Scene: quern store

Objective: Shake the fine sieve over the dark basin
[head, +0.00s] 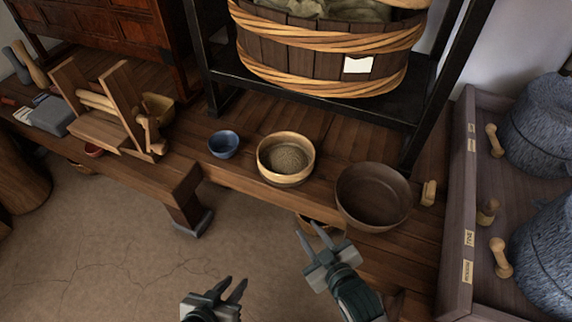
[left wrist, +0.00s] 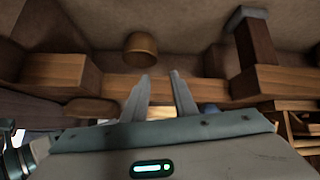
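The fine sieve (head: 284,178), a round pale-wood hoop with a mesh bottom, sits on the wooden bench near its front edge. The dark basin (head: 372,210), a wide brown bowl that looks empty, stands just right of it. My left gripper (head: 237,284) is open and empty, out over the floor in front of the bench and well below the sieve in the head view. Its two separated fingers also show in the left wrist view (left wrist: 160,76). My right gripper (head: 309,229) is open and empty, in front of the bench between sieve and basin, touching neither.
A small blue bowl (head: 223,145) stands left of the sieve. A large banded tub (head: 310,55) stands on a black frame behind. A tray with grey stone querns (head: 540,125) is at right. Open floor lies front left.

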